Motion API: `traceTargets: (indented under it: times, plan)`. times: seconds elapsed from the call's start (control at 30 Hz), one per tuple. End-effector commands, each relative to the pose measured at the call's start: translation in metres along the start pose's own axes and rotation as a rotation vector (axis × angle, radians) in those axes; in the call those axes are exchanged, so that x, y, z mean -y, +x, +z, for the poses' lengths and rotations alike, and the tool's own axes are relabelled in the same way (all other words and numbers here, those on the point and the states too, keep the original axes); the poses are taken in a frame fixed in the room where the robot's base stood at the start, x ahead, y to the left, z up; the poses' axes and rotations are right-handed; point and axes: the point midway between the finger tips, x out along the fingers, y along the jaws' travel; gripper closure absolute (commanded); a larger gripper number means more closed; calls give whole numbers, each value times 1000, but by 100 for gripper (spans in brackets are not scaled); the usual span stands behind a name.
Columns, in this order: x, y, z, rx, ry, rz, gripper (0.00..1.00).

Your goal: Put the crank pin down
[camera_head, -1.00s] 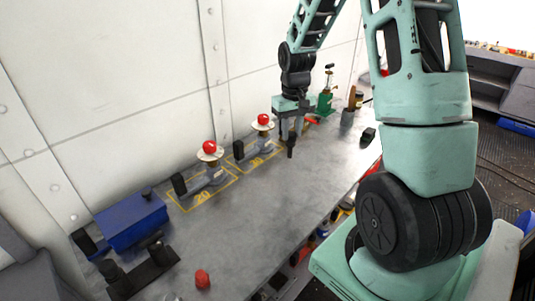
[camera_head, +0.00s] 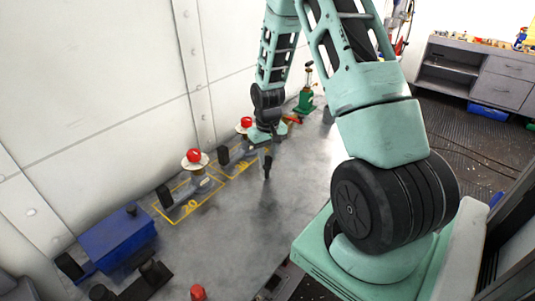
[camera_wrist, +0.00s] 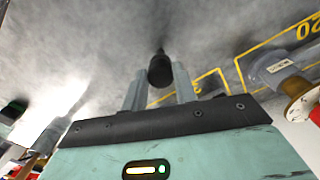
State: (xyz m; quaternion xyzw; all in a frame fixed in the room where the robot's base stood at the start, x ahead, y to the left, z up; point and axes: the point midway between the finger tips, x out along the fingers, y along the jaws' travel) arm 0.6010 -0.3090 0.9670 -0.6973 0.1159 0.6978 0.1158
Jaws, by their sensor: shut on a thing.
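The crank pin (camera_head: 267,168) is a dark, slim, upright piece below my gripper (camera_head: 262,149) in the head view. In the wrist view the black pin (camera_wrist: 160,70) sits between the two grey fingers of my gripper (camera_wrist: 158,84), which is shut on it. The grey metal bench top (camera_head: 255,210) lies under it. A dark spot shows on the bench at the pin's far end; I cannot tell whether the pin touches the surface. The pin is beside the yellow outlines, over bare bench.
Two red-knobbed fixtures stand in yellow outlines along the wall: one nearer (camera_head: 194,157), one farther (camera_head: 246,123) and close to my gripper. A blue box (camera_head: 118,238), a red cylinder (camera_head: 198,292) and a green device (camera_head: 306,100) are also there. The bench middle is clear.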

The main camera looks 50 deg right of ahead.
Motion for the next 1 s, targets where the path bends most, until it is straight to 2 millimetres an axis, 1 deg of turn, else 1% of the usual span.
traceTargets:
  times: [0.37, 0.4, 0.47, 0.5, 0.77, 0.87, 1.0]
  plan:
    - [0, 5, 0, -1, 0, 0, 96]
    - [0, 6, 0, -1, 0, 0, 69]
    - [0, 5, 0, -1, 0, 0, 52]
    - [0, 5, 0, -1, 0, 0, 50]
    - [0, 3, 0, -1, 0, 0, 50]
    - [0, -1, -1, -3, 0, 1, 50]
    - [0, -18, -1, -6, 0, 1, 50]
